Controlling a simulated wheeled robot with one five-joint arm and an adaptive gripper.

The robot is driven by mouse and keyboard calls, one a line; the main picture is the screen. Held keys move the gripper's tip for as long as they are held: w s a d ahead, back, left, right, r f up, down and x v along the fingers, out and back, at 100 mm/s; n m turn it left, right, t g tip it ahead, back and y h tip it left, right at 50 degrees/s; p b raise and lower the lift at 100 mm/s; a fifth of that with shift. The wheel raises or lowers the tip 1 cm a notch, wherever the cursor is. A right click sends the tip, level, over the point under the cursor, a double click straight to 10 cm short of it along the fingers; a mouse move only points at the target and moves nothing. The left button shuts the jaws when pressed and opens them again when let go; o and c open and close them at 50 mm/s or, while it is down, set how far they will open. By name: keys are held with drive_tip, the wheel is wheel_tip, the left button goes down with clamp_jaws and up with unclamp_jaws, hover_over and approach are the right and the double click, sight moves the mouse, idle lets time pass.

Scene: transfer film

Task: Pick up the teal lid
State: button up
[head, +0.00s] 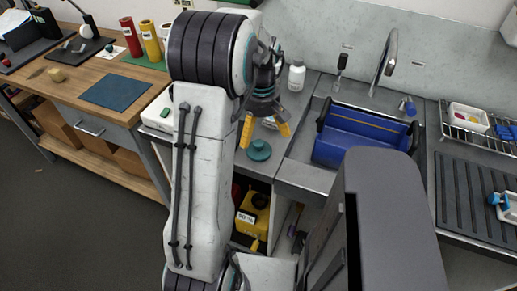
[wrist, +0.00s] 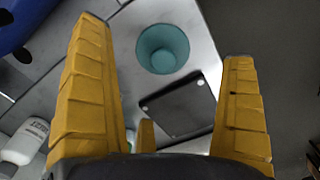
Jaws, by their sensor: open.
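The teal lid (head: 259,150) is a round disc with a raised knob. It lies on the grey counter left of the sink in the head view. In the wrist view the teal lid (wrist: 162,49) shows near the top centre, between and beyond the fingers. My gripper (head: 265,131) is open and empty, with its yellow fingers pointing down above the counter close to the lid. In the wrist view my gripper (wrist: 170,70) has its two fingers spread wide, apart from the lid.
A blue tub (head: 350,150) sits in the sink to the right, under a faucet (head: 388,58). A white bottle (head: 297,75) stands behind. A dark flat plate (wrist: 179,106) lies near the lid. A wooden bench (head: 75,80) is at left.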

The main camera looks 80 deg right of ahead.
sight(259, 143)
drive_tip(key=shift+f, duration=0.85)
drive_tip(key=f, duration=0.4)
drive_tip(key=shift+w+p, duration=0.35)
drive_tip(key=shift+f, duration=0.85)
drive_tip(key=c, duration=1)
